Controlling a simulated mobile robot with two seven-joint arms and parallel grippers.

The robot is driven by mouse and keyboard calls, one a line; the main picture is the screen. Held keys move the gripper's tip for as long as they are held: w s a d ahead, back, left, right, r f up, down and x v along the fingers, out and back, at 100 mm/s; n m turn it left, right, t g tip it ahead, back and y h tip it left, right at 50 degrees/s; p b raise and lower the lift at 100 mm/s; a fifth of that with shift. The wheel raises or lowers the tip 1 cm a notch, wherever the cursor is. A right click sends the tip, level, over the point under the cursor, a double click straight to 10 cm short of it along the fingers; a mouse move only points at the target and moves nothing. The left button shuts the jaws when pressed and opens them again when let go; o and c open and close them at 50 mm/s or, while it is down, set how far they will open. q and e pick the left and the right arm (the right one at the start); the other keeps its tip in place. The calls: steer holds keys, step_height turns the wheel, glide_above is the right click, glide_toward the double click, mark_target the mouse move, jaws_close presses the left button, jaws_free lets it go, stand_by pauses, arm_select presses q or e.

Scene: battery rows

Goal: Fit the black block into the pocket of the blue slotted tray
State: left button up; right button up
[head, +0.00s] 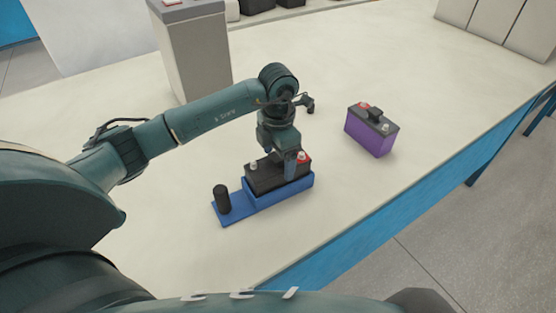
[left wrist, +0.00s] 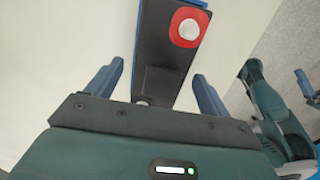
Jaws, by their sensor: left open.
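The black block (head: 264,178) is a battery shape with a red-ringed terminal at one end and a grey one at the other. It sits in the pocket of the blue slotted tray (head: 238,209), its upper part standing above the blue walls. How deep it sits I cannot tell. My left gripper (head: 287,164) is over the block, pointing down. In the left wrist view its two fingers (left wrist: 158,72) are spread, one on each side of the black block (left wrist: 165,60), with gaps showing.
A black cylinder (head: 221,199) stands on the tray's near-left end. A purple battery (head: 370,132) with a dark top stands to the right on the pale table (head: 420,75). A tall grey box (head: 192,50) stands behind my left arm. The table's blue front edge (head: 400,200) is close to the tray.

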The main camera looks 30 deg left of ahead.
arm_select(q)
step_height(320, 180, up, 10)
steer(key=shift+f+b, duration=0.15)
steer(key=shift+b, duration=0.45)
steer(key=shift+r, duration=0.45)
arm_select(e)
steer(key=shift+a, duration=0.25)
steer(key=shift+s+f, duration=0.1)
steer(key=shift+f, duration=0.05)
